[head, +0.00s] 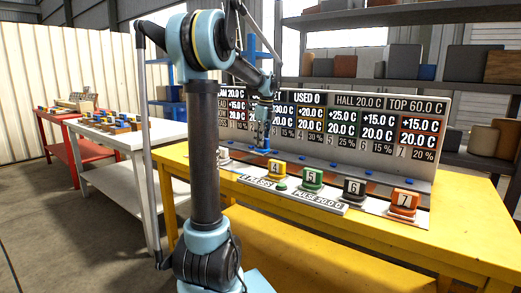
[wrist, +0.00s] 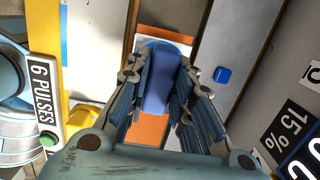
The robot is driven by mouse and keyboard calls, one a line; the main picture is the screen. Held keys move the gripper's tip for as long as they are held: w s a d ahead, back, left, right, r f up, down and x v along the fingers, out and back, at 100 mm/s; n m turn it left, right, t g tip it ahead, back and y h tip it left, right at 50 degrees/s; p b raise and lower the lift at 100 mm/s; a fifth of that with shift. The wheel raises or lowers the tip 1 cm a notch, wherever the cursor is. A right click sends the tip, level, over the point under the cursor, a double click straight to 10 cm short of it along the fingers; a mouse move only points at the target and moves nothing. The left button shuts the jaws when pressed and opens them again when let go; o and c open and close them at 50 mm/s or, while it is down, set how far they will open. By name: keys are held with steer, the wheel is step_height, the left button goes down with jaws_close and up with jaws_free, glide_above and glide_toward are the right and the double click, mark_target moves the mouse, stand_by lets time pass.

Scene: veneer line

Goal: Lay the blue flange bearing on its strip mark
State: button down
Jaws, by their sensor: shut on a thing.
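The blue flange bearing (wrist: 158,88) sits between the fingers of my gripper (wrist: 160,100) in the wrist view. It has a rounded far end and a flat upright part that the fingers flank. Below it in that view lies an orange-brown strip (wrist: 148,128), partly hidden by the bearing and fingers. In the head view my gripper (head: 262,140) points down over the back left of the yellow table, with a bit of blue (head: 258,151) at its tip. I cannot tell whether the bearing touches the surface below.
Numbered blocks stand to the right: yellow 4 (head: 275,171), green 5 (head: 311,180), grey 6 (head: 353,191) and orange 7 (head: 404,203). A reading board (head: 345,128) rises behind them. A pulse plate (head: 292,193) lies in front. The yellow table's (head: 450,245) front right is clear.

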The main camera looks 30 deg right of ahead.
steer(key=shift+f, duration=1.85)
steer(key=c, duration=1.4)
jaws_free()
steer(key=shift+f, duration=0.1)
